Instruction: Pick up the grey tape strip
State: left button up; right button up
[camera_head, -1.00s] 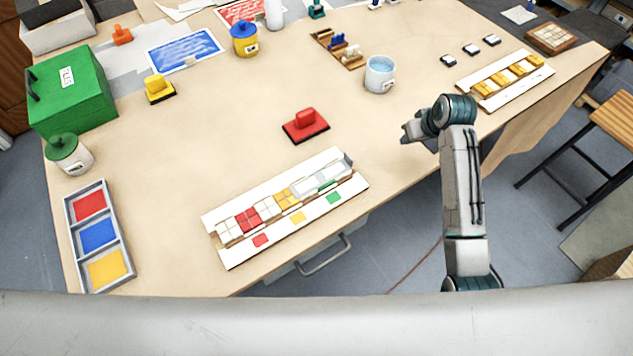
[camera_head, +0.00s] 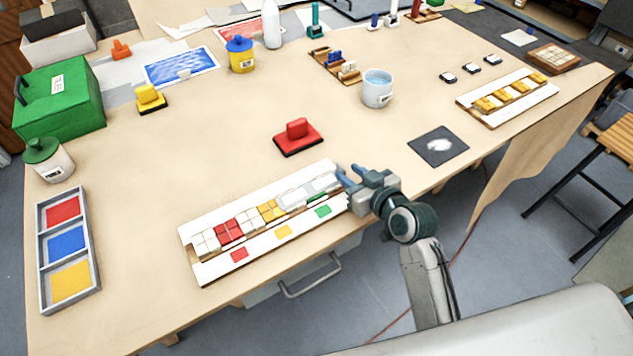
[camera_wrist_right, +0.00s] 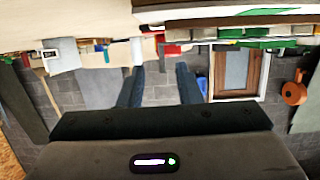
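The long white mosaic panel (camera_head: 212,268) lies near the table's front edge in the head view, with a row of white, red and yellow tiles. A pale grey strip (camera_head: 308,190) lies at the right end of that row; I cannot tell for certain that it is the grey tape strip. My right gripper (camera_head: 349,171) is at the panel's right end, close to this strip. Its two fingers are apart, with nothing visible between them in the right wrist view (camera_wrist_right: 157,82). Contact with the panel cannot be told. My left gripper is not in view.
A red block-handled tool (camera_head: 298,137) stands behind the panel. A dark square mat (camera_head: 438,146) lies right of my right gripper, with a cup of water (camera_head: 377,88) behind. A three-part colour tray (camera_head: 92,268) is at left. The table's middle is mostly clear.

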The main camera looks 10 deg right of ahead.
aim_at(342, 168)
jog(key=x, duration=0.1)
jog(key=p+x, duration=0.1)
jog(key=x, duration=0.1)
jog(key=p+x, duration=0.1)
jog(key=x, duration=0.1)
jog(key=shift+w+a+r, duration=0.2)
jog(key=shift+a, duration=0.1)
jog(key=shift+w+f, duration=0.1)
jog(key=shift+w, duration=0.05)
jog(key=shift+c, duration=1.1)
grip_shut()
